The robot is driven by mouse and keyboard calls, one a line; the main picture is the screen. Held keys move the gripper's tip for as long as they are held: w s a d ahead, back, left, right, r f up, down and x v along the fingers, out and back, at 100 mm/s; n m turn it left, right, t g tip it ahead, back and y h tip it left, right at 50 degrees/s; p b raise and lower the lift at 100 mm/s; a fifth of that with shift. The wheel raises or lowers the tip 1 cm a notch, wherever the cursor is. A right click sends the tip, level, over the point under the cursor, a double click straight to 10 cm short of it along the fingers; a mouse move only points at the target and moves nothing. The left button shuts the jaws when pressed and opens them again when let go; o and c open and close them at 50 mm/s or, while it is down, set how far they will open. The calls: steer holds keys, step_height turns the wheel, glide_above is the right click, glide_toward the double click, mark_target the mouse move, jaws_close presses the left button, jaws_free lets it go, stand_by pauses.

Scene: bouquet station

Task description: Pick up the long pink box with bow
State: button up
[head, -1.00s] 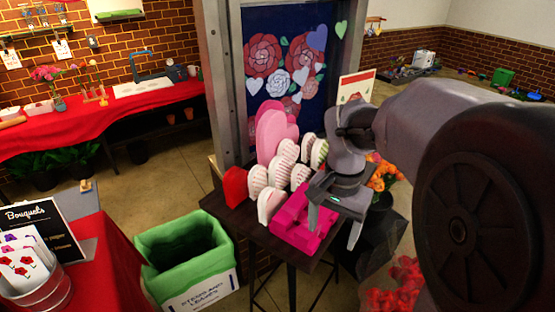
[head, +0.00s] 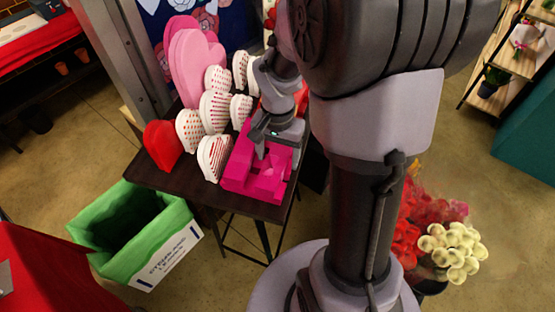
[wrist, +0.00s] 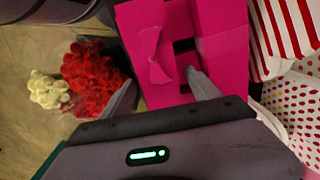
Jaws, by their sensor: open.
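The long pink box with bow (head: 238,182) is bright magenta and sits at the front right of the small dark table. It also shows in the wrist view (wrist: 216,16), with its folded bow on top. My gripper (head: 275,156) is over the box, with its fingers pointing down at it. In the wrist view my gripper (wrist: 158,88) is open. One fingertip is over the box beside the bow and the other is off the box's left edge. Nothing is held between the fingers. Whether a finger touches the box I cannot tell.
Several white patterned heart boxes (head: 190,130), a red one (head: 162,146) and tall pink ones (head: 195,60) crowd the table (head: 150,178) left of and behind the box. A green-lined bin (head: 95,232) stands at front left. Red flowers (head: 405,240) and cream flowers (head: 455,250) stand right.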

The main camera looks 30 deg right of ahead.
steer(key=shift+r, duration=0.1)
jaws_close()
